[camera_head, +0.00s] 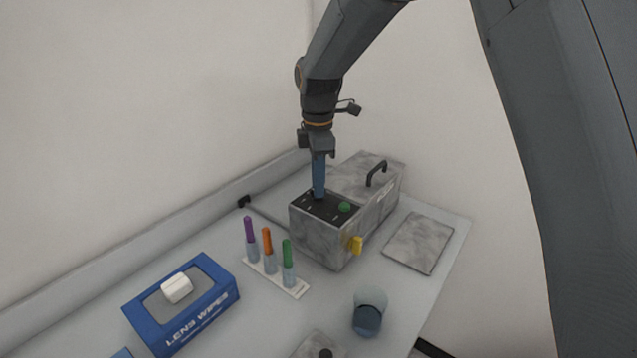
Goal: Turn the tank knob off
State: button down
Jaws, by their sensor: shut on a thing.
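The tank (318,240) is a grey, mottled metal box with a black control panel (328,208) on its near top end. My gripper (318,193) points straight down with its blue fingers at the left back part of this panel. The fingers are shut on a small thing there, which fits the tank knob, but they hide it. Its turn position cannot be seen.
A lid with a black handle (376,173) covers the tank's back part. A rack with purple, orange and green capped tubes (270,269) stands in front left. A blue lens wipes box (182,305), a cup (369,312) and a flat grey plate (419,242) lie around on the bench.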

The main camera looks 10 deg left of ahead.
jog(key=shift+m, duration=0.4)
jog(key=m, duration=0.4)
jog(key=shift+r+m+p, duration=0.1)
jog(key=shift+m+p, duration=0.2)
jog(key=shift+p, duration=0.1)
jog(key=m, duration=0.4)
jog(key=shift+m+p, duration=0.3)
jog(key=c, duration=1.8)
grip_release()
jog(key=shift+r+b, duration=1.25)
jog(key=shift+r, duration=2.65)
